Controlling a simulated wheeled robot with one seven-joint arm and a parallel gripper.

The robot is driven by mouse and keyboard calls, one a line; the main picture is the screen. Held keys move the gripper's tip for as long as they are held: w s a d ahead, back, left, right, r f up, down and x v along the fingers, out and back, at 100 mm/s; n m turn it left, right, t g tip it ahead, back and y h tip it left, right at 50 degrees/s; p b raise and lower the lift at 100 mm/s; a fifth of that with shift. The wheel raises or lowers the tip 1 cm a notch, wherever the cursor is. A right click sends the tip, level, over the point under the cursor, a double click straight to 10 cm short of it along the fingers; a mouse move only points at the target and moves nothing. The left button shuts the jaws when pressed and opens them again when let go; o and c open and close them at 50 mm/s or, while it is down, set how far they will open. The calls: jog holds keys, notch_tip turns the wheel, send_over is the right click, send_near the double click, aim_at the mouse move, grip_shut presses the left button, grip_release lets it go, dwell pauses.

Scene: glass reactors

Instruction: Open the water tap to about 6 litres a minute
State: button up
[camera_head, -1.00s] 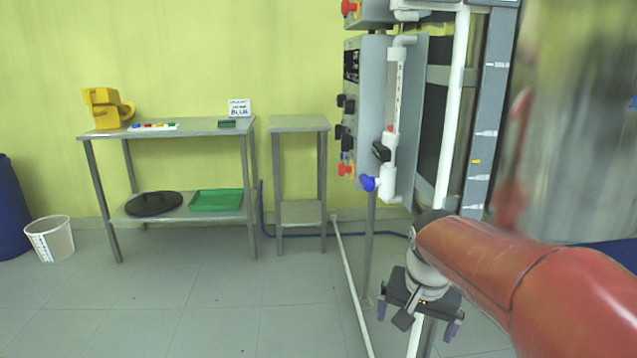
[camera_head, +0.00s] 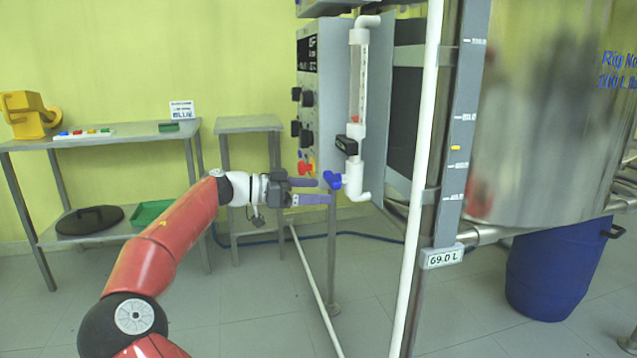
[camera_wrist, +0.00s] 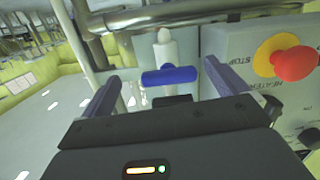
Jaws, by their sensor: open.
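The water tap's blue handle (camera_head: 333,180) sits at the lower end of a white pipe with a clear flow tube (camera_head: 357,85) above it. A small red float shows low in the tube. In the wrist view the blue handle (camera_wrist: 169,75) lies crosswise between my fingers. My gripper (camera_head: 326,191) is open, with its purple fingers pointing right at the handle. In the wrist view my gripper (camera_wrist: 160,84) has one finger on each side of the handle, and I see no contact.
A control panel (camera_head: 308,100) with knobs stands beside the tap. Its red stop button (camera_wrist: 295,63) is near my right finger in the wrist view. A steel tank (camera_head: 560,120) with a 69.0 L label (camera_head: 443,257) stands right. A side table (camera_head: 250,124) stands behind my arm.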

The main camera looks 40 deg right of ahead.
aim_at(327, 180)
jog(key=shift+m+g+h, duration=0.4)
jog(key=shift+h, duration=0.2)
jog(key=d, duration=0.1)
jog(key=s+d+r, duration=0.1)
jog(key=d, duration=0.3)
jog(key=shift+s+r, duration=0.3)
jog(key=shift+r, duration=0.1)
jog(key=shift+a, duration=0.1)
jog(key=c, duration=1)
